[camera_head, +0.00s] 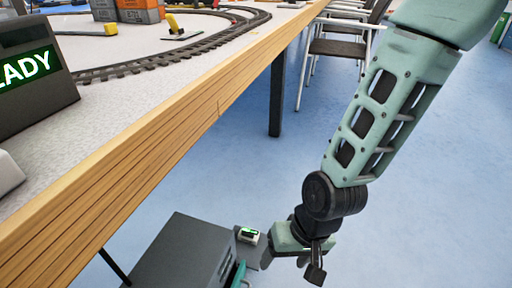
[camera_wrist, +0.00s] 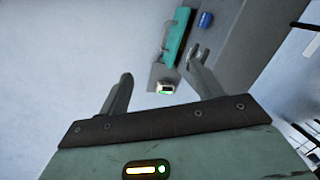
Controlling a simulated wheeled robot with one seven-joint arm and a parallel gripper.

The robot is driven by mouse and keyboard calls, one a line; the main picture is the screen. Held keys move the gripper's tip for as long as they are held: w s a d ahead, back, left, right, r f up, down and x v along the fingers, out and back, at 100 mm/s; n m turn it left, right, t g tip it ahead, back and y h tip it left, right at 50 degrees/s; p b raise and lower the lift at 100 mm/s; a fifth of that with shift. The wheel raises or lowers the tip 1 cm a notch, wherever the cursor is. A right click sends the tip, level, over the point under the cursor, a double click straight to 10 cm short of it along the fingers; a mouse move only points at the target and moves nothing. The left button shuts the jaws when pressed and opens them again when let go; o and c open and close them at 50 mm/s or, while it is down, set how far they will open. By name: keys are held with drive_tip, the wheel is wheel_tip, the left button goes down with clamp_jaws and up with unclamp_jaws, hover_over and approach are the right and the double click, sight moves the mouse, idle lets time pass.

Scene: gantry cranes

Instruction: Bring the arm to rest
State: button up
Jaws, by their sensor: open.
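My arm (camera_head: 385,115) reaches down at the right in the head view, beside the table and over the blue floor. My gripper (camera_head: 314,274) hangs low there, below the tabletop's level. In the wrist view my gripper (camera_wrist: 160,68) has its two fingers spread apart with nothing between them.
A wood-edged table (camera_head: 130,165) fills the left, with a toy track (camera_head: 165,62), orange and grey blocks (camera_head: 137,10) and a display reading "ADY" (camera_head: 27,70). The blue floor (camera_head: 440,200) at right is clear.

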drive_tip(key=s+d+r+n+h+p, duration=0.1)
drive_tip(key=s+d+r+n+p, duration=0.15)
drive_tip(key=r, duration=0.55)
drive_tip(key=s+d+r+n+h+p, duration=0.1)
drive_tip(key=s+d+r+p, duration=0.15)
drive_tip(key=r, duration=0.55)
drive_tip(key=s+d+r+n+h+p, duration=0.1)
drive_tip(key=s+d+r+n, duration=0.15)
drive_tip(key=r, duration=0.55)
wheel_tip(320, 180, up, 36)
drive_tip(key=p, duration=3.6)
drive_tip(key=shift+w+d+r+p, duration=0.25)
drive_tip(key=shift+w+d+p, duration=0.05)
drive_tip(key=shift+d+p, duration=0.1)
